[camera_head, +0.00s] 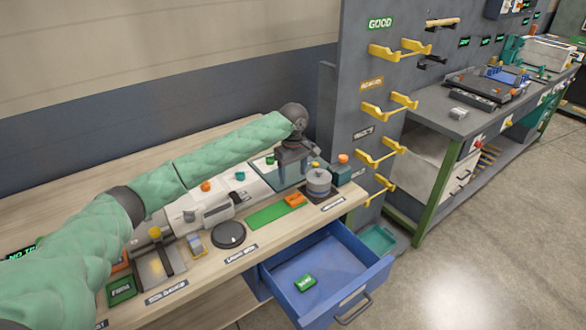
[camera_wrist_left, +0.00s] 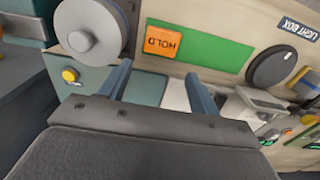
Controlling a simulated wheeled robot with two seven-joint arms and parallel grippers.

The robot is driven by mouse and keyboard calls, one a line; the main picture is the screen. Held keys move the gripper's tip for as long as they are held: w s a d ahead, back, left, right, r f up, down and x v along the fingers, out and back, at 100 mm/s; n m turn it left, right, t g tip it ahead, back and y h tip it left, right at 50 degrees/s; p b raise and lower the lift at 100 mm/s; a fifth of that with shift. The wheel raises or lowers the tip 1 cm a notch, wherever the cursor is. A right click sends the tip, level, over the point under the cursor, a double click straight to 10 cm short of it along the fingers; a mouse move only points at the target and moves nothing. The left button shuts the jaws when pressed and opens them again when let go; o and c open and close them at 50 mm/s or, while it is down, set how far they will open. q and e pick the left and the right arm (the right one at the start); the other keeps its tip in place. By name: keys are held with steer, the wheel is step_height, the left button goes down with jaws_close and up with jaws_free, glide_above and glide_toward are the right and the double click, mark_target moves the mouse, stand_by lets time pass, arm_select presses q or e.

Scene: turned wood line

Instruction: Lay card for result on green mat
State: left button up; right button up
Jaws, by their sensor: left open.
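The green mat (camera_head: 262,217) lies flat on the wooden bench; it also shows in the wrist view (camera_wrist_left: 215,48). My right gripper is out of view.
A grey cylinder (camera_head: 319,182) stands right of the mat, close to my left gripper. A black round disc (camera_head: 229,235) sits left of the mat. The blue drawer (camera_head: 362,262) juts out from the bench front. Yellow racks (camera_head: 390,107) line the grey panel.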

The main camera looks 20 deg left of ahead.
arm_select(q)
steer(key=shift+r+b, duration=0.35)
steer(key=shift+r, duration=1.4)
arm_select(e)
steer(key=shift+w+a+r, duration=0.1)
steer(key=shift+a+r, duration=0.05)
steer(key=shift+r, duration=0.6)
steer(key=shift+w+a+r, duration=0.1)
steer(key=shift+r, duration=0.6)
